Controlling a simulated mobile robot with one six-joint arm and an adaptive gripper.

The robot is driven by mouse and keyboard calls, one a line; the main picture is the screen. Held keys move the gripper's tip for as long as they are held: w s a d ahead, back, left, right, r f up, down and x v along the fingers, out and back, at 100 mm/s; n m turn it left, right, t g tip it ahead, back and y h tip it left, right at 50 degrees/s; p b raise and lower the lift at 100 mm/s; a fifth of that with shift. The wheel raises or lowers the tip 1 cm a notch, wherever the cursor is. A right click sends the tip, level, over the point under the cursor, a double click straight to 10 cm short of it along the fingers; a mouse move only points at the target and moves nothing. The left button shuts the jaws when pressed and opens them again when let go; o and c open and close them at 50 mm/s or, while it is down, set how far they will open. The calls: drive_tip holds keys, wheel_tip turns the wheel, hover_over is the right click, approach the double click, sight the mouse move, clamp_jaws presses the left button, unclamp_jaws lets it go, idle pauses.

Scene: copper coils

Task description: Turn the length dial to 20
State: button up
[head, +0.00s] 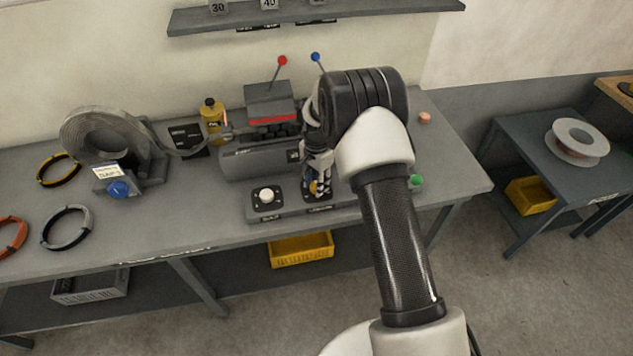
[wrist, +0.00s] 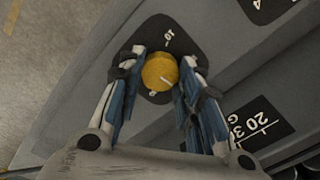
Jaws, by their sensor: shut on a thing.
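The yellow dial (wrist: 158,74) sits on a black plate (wrist: 187,45) on the machine's sloped front panel. A white pointer line on the dial points toward the lower right in the wrist view. A mark that looks like 10 shows on the plate above the dial; other numbers on the plate are hidden by my fingers. My gripper (wrist: 160,78) is shut on the dial, one finger on each side. In the head view my gripper (head: 318,180) reaches down at the panel, and the arm and fingers hide most of the dial.
A white knob (head: 266,195) on its own black plate is left of my gripper. A green button (head: 416,182) is to the right. Red (head: 282,61) and blue (head: 316,57) levers rise behind. A coil (head: 103,138) and a yellow bottle (head: 211,117) stand left on the bench.

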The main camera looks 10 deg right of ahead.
drive_tip(key=shift+m, duration=0.6)
drive_tip(key=o, duration=1.1)
drive_tip(key=shift+c, duration=0.2)
drive_tip(key=shift+r, duration=0.1)
wheel_tip(320, 180, up, 12)
